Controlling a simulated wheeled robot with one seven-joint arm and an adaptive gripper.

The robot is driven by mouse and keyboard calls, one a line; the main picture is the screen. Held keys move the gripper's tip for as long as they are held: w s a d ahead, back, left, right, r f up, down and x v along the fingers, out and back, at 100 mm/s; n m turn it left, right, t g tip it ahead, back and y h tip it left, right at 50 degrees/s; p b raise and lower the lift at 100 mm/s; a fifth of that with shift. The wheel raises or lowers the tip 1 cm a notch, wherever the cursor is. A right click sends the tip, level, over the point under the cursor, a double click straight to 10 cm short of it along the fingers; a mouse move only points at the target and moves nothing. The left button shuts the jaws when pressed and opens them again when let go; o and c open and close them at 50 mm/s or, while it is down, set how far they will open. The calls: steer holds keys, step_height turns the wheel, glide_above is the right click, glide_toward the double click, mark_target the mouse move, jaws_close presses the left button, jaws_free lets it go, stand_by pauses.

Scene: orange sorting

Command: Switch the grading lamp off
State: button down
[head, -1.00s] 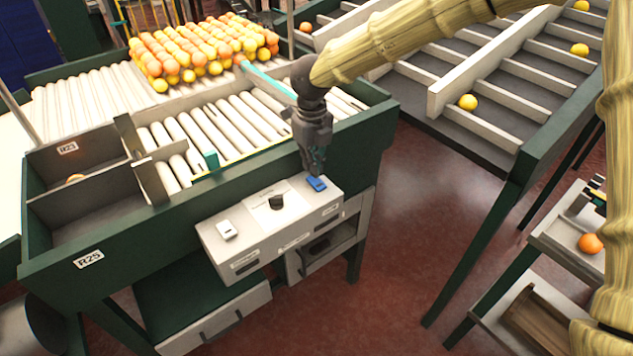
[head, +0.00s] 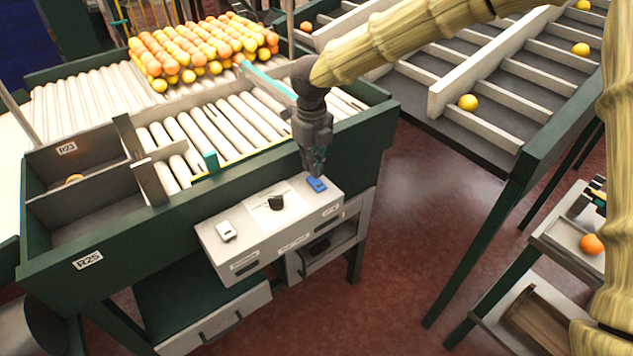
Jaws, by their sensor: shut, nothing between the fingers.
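A grey control box (head: 250,250) sits on the front of the green sorting table. On its top are a white rocker switch (head: 227,231) at the left, a black knob (head: 276,202) in the middle and a blue rocker switch (head: 317,185) at the right. The labels on its front are too small to read, so I cannot tell which control is the lamp's. No lamp is clearly in view. My gripper (head: 317,172) is shut and empty, pointing down at the blue switch. Its tips are at or just above the switch; I cannot tell whether they touch.
Piled oranges (head: 200,50) lie on the white rollers behind. A dark divided bin (head: 90,205) is at the left. A chute with slats (head: 480,75) stands at the right. A shelf (head: 560,240) with one orange (head: 591,244) is at the lower right. The red floor between is clear.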

steer(key=shift+f, duration=1.25)
stand_by(1.1)
steer(key=shift+r+p, duration=3.1)
steer(key=shift+r, duration=0.45)
